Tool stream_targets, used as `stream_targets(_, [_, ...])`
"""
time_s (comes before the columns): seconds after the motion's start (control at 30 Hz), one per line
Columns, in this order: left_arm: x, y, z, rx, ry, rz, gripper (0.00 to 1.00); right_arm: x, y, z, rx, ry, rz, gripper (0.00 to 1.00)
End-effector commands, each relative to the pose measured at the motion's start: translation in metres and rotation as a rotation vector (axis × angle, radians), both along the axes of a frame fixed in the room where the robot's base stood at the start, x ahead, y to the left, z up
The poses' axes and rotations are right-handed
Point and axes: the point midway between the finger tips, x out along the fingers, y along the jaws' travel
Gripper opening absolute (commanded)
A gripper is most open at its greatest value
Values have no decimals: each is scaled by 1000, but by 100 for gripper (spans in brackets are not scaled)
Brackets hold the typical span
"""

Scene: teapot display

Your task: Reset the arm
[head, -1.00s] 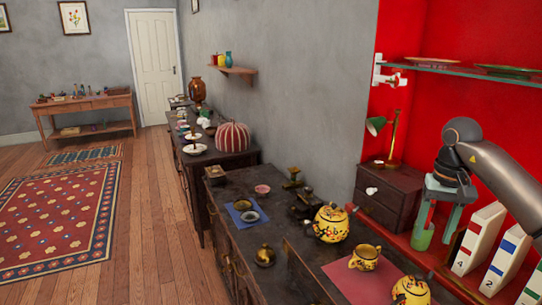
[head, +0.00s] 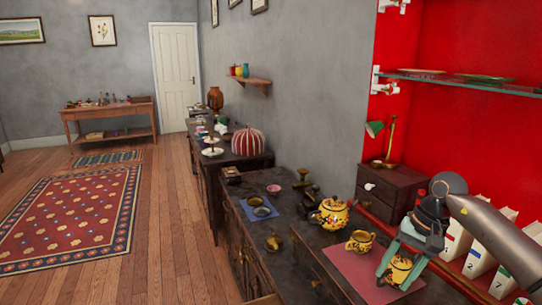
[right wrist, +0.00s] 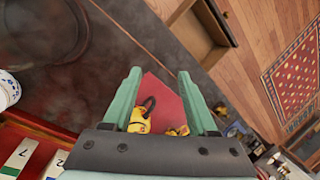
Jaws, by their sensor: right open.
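My right gripper (head: 398,278) points down over the front right of the dark cabinet top, its fingers apart. In the head view a yellow painted pot (head: 399,268) shows between and behind the fingers; no contact can be made out. In the right wrist view the two green fingers (right wrist: 158,76) are spread with nothing held between them. Past them lie the red mat (right wrist: 162,95) and yellow pieces (right wrist: 140,120) on it. My left gripper is in neither view.
A yellow teapot (head: 331,214) and a yellow cup (head: 361,241) stand left of my right gripper. White numbered binders (head: 481,255) and a small dark drawer chest (head: 390,188) stand along the red alcove. An open drawer (right wrist: 196,35) juts from the cabinet front.

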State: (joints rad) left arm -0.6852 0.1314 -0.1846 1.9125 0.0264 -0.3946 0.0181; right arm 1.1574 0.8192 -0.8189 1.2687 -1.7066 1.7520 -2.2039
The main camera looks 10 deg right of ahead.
Motion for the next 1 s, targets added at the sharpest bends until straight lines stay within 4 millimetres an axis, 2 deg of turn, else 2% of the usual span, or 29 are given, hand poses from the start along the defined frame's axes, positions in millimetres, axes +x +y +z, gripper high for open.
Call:
stream_targets(0.03, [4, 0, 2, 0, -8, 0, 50, -2, 30, -17, 87, 20, -26, 58])
stream_targets(0.07, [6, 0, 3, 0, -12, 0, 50, -3, 48, -25, 148, 33, -52, 58])
stream_targets(0.1, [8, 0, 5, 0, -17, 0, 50, -6, 74, -35, 236, 56, -93, 58])
stream_targets(0.2, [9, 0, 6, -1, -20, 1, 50, -17, 141, -52, 488, 163, -233, 58])
stream_targets(0.3, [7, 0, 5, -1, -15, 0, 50, -32, 198, -56, 747, 331, -413, 58])
stream_targets(0.4, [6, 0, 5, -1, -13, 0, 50, -43, 239, -52, 989, 552, -624, 58])
stream_targets(0.5, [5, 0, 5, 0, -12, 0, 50, -49, 261, -46, 1209, 824, -860, 58])
stream_targets(0.6, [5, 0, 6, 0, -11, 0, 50, -50, 267, -45, 1402, 1135, -1112, 58])
stream_targets(0.73, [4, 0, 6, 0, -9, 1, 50, -49, 253, -62, 1604, 1594, -1459, 58])
stream_targets(0.83, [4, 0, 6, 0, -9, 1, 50, -54, 231, -92, 1721, 1978, -1730, 58])
stream_targets(0.87, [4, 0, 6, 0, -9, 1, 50, -57, 223, -104, -1603, -1924, 1661, 58])
stream_targets(0.97, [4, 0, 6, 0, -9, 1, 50, -78, 198, -150, -1239, -1715, 1414, 58])
stream_targets(1.0, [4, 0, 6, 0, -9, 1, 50, -91, 188, -171, -1106, -1621, 1312, 58])
